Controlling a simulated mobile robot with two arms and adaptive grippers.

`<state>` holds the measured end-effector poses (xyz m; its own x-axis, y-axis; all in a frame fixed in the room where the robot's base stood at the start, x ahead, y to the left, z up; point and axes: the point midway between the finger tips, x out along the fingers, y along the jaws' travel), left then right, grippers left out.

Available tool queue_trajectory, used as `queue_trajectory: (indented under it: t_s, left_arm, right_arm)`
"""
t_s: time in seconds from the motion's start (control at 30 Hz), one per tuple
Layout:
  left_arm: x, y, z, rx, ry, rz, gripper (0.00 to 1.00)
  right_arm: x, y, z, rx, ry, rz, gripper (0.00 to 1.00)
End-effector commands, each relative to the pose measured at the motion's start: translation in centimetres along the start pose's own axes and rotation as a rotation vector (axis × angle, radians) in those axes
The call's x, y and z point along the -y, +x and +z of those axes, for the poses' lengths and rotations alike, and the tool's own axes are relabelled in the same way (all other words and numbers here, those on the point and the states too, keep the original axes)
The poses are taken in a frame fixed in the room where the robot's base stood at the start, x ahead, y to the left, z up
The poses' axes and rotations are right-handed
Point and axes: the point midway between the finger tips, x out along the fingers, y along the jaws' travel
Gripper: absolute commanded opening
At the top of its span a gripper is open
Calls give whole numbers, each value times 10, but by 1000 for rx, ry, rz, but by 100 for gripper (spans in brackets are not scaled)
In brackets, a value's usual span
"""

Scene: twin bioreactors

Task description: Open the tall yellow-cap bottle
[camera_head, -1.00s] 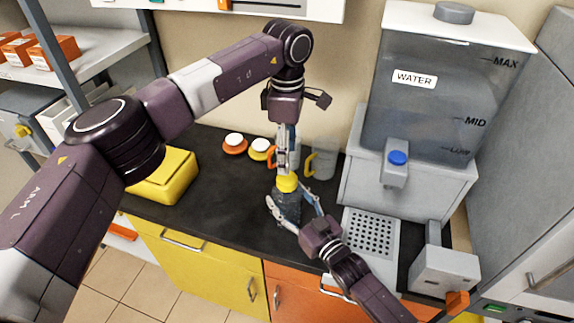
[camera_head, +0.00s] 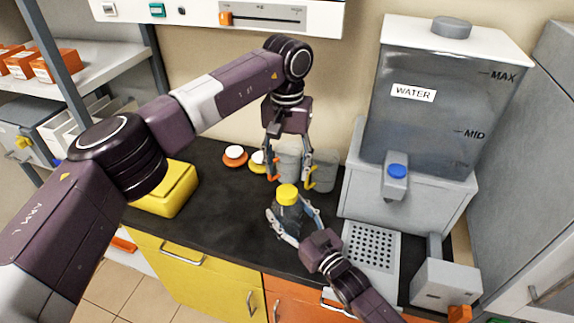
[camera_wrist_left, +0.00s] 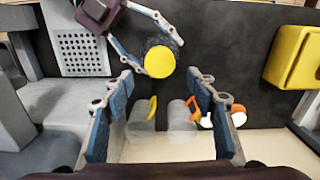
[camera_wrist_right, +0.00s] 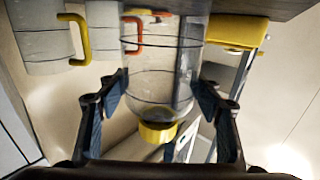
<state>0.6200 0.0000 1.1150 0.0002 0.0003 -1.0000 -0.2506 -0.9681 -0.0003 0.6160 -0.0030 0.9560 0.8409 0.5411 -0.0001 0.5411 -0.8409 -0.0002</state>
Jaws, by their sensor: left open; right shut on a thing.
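The bottle (camera_head: 288,217) with the yellow cap (camera_head: 287,193) stands upright on the dark counter, the cap seated on its top. My right gripper (camera_head: 291,225) is shut on the bottle's body. In the right wrist view the clear bottle body (camera_wrist_right: 160,72) is between the fingers, with the yellow cap (camera_wrist_right: 158,132) below it in the picture. My left gripper (camera_head: 291,176) is open and empty, pointing down above and a little behind the cap. In the left wrist view the cap (camera_wrist_left: 161,62) lies beyond the spread fingertips, apart from them.
Two grey mugs, one with an orange handle (camera_head: 274,174) and one with a yellow handle (camera_head: 311,176), stand behind the bottle. Two small white-topped items (camera_head: 234,154) and a yellow box (camera_head: 166,190) are left. A water dispenser (camera_head: 440,110) and perforated tray (camera_head: 371,246) are right.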

Motion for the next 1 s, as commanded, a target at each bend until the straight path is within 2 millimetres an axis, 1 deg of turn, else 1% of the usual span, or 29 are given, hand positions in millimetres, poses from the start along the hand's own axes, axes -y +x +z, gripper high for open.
queue_trajectory:
  t_s: [0.17, 0.27, 0.5, 0.63, 0.8, 1.0]
  left_arm:
    - [0, 6, 0, 2, 62, 1, 52]
    - [0, 18, 1, 4, 64, 2, 52]
    - [0, 55, 1, 3, 62, 1, 52]
    - [0, 70, 1, 1, 61, 1, 52]
    - [0, 80, 0, 0, 61, 1, 52]
    - [0, 80, 0, 0, 61, 1, 52]
  right_arm:
    - [0, 0, 0, 0, 0, 0, 0]
    - [0, 0, 0, 0, 0, 0, 0]
    - [0, 0, 0, 0, 0, 0, 0]
    - [0, 0, 0, 0, 0, 0, 0]
    - [0, 0, 0, 0, 0, 0, 0]
    - [0, 0, 0, 0, 0, 0, 0]
